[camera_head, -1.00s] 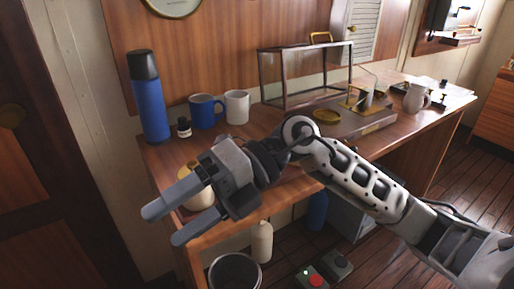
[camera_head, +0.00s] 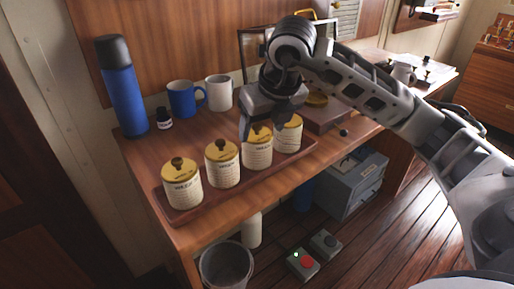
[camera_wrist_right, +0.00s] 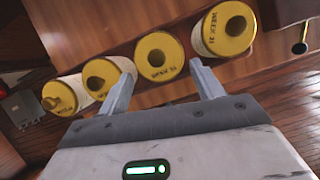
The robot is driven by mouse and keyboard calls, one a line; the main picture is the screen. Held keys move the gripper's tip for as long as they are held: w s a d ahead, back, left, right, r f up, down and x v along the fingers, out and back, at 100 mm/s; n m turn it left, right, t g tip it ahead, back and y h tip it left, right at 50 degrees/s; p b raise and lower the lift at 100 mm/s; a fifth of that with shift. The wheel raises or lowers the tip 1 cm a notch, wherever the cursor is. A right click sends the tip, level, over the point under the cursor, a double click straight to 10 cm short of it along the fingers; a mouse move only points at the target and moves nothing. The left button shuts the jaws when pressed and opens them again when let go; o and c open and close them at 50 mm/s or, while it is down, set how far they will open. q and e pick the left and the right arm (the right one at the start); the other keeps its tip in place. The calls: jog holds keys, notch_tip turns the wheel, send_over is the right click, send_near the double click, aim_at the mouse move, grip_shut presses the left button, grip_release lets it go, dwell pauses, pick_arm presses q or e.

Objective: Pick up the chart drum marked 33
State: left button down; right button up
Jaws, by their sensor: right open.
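Several cream chart drums with yellow tops and dark knobs stand upright in a row on a wooden tray (camera_head: 238,189). They are the leftmost drum (camera_head: 183,190), the second (camera_head: 222,170), the third (camera_head: 257,157) and the rightmost (camera_head: 289,138). In the right wrist view, the drum at the far right (camera_wrist_right: 229,30) seems to read WEEK 21. I cannot make out a 33 on any drum. My right gripper (camera_head: 262,122) is open above the right part of the row, hiding some of it. In the wrist view, one drum (camera_wrist_right: 160,56) shows between and beyond its fingers. My left gripper is out of view.
A blue flask (camera_head: 122,90), a small ink bottle (camera_head: 164,118), a blue mug (camera_head: 182,99) and a white mug (camera_head: 219,93) stand behind the tray. A glass case (camera_head: 254,43) is partly behind my arm. A bin (camera_head: 226,265) stands on the floor.

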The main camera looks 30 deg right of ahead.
aim_at(259, 135)
jog(key=shift+p+x, duration=0.4)
jog(key=shift+x, duration=2.85)
jog(key=shift+w+r, duration=0.1)
jog(key=shift+w, duration=0.1)
jog(key=c, duration=0.7)
